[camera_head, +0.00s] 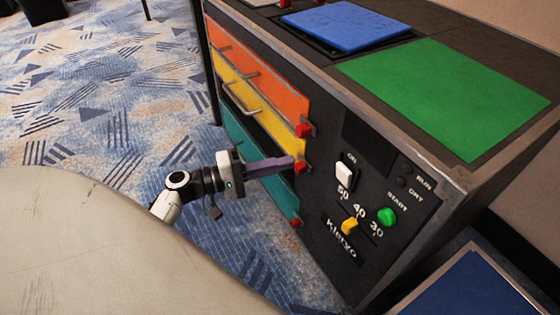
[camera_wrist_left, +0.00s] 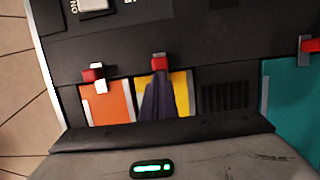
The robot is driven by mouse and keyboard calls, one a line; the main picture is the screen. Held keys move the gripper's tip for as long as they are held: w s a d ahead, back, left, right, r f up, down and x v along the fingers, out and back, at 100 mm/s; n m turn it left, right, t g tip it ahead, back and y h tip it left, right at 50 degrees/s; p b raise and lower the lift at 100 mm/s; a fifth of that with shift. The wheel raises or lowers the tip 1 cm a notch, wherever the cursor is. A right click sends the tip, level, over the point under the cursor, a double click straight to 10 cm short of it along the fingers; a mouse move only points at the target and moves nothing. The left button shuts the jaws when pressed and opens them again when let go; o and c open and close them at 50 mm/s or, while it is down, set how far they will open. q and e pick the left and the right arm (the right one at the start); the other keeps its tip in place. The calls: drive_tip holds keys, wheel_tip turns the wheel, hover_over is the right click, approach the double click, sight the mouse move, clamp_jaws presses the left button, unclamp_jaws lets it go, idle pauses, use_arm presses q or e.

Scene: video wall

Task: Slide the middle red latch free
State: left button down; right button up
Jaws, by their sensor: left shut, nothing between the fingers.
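The middle red latch (camera_head: 299,167) sits at the right end of the yellow drawer (camera_head: 227,71) on the dark cabinet front. In the left wrist view the same latch (camera_wrist_left: 159,68) shows just beyond my fingertips, beside a grey metal piece. My left gripper (camera_head: 293,162) has purple fingers, shut and empty, pointing at the latch across the drawer front. It also shows in the left wrist view (camera_wrist_left: 159,80), over the yellow panel. The tips are at or very close to the latch; I cannot tell whether they touch. My right gripper is out of view.
The upper red latch (camera_head: 303,131) is on the orange drawer (camera_head: 275,90); the lower red latch (camera_head: 295,222) is on the teal drawer (camera_head: 278,196). A white switch (camera_head: 344,172), yellow knob (camera_head: 349,226) and green button (camera_head: 387,216) lie to the right. Drawer handles (camera_head: 240,103) protrude. Carpet at left is open.

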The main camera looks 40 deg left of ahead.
sight(297, 172)
use_arm(q)
drive_tip(key=d, duration=0.1)
drive_tip(key=s+d, duration=0.1)
drive_tip(key=shift+d+p, duration=0.35)
drive_tip(key=shift+p, duration=0.05)
drive_tip(key=shift+s+d, duration=0.2)
drive_tip(key=shift+d, duration=0.2)
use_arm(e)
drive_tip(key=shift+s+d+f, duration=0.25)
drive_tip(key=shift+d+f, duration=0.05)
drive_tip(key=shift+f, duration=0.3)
